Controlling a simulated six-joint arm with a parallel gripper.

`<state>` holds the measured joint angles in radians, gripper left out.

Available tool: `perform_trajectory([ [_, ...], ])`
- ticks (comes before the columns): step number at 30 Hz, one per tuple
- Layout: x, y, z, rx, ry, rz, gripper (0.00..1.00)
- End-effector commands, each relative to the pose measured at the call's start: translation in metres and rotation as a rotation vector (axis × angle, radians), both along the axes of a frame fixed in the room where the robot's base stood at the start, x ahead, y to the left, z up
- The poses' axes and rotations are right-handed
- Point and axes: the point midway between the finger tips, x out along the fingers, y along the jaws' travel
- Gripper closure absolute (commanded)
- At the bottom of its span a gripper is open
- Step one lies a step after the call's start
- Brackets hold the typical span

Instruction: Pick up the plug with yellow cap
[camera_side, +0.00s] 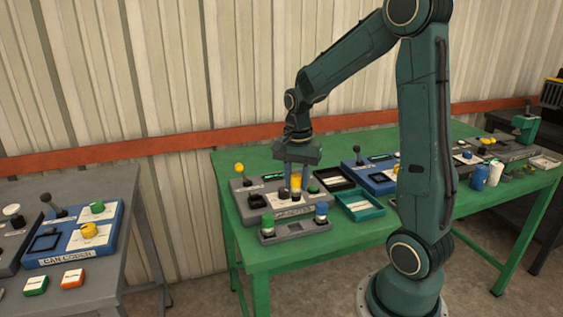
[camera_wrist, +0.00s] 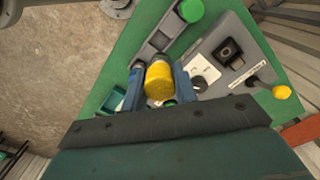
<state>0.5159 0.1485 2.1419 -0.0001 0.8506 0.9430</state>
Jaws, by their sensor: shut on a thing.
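The plug with the yellow cap (camera_wrist: 159,82) is between the two fingers of my gripper (camera_wrist: 158,92) in the wrist view. In the side view the yellow plug (camera_side: 295,183) shows between the fingers of my gripper (camera_side: 296,186), just above the grey panel. My gripper is shut on the plug. I cannot tell whether the plug's lower end touches anything. A small grey rack (camera_side: 295,231) at the front of the panel holds a green-capped plug (camera_side: 267,224) and a blue-capped plug (camera_side: 321,212).
The grey panel (camera_side: 257,201) has a yellow-knobbed lever (camera_side: 239,168) at its left. A dark tray (camera_side: 333,178) and a teal tray (camera_side: 360,206) lie to the right on the green table (camera_side: 376,232). A blue panel (camera_side: 368,178) and several jars stand further right.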

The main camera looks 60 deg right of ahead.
Motion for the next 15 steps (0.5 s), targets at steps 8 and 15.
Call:
perform_trajectory([
  [8, 0.001, 0.000, 0.058, -0.003, -0.004, 0.000, 0.94],
  [15, 0.000, 0.000, 0.086, -0.001, -0.002, 0.000, 0.94],
])
